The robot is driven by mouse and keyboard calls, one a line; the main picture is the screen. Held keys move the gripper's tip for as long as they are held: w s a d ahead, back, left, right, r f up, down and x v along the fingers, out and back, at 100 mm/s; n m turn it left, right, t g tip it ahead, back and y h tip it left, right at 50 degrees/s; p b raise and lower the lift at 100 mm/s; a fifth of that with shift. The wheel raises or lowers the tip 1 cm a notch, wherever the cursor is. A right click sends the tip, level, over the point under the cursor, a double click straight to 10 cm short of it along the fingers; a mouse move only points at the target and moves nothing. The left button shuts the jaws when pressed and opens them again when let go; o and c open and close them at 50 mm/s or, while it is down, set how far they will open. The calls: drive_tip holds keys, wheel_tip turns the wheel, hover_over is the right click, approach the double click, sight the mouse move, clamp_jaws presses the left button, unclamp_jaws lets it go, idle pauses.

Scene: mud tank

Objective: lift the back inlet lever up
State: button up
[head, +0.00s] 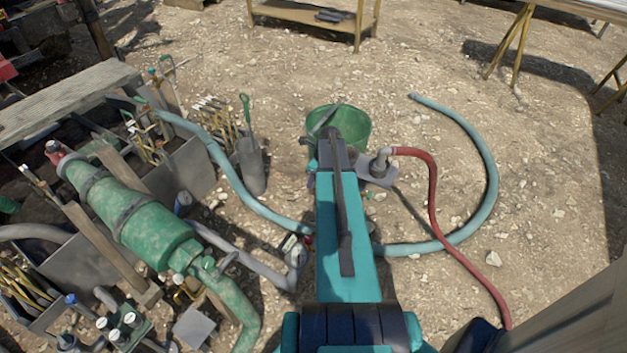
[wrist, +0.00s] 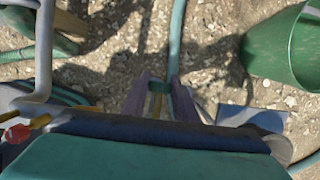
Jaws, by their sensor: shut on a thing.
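In the wrist view my gripper (wrist: 160,98) shows as two dull purple fingers. In the head view my teal arm reaches forward over the ground and hides the gripper and the lever.
A green bucket (head: 354,125) stands just beyond my arm. A blue hose (head: 483,190) curves around at right, and a red hose (head: 434,200) runs from a fitting beside the arm. A green pump cylinder (head: 140,220) and a shovel (head: 250,160) are at left. Open gravel lies at right.

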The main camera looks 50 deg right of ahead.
drive_tip(key=shift+w+r+p, duration=0.1)
drive_tip(key=shift+r+p, duration=0.7)
drive_tip(key=shift+r, duration=0.5)
drive_tip(key=shift+p+v, duration=1.05)
drive_tip(key=shift+v, duration=0.75)
idle(0.5)
drive_tip(key=o, duration=2)
drive_tip(key=shift+f, duration=0.1)
wheel_tip(320, 180, up, 8)
drive_tip(key=p, duration=0.4)
drive_tip(key=shift+p, duration=0.4)
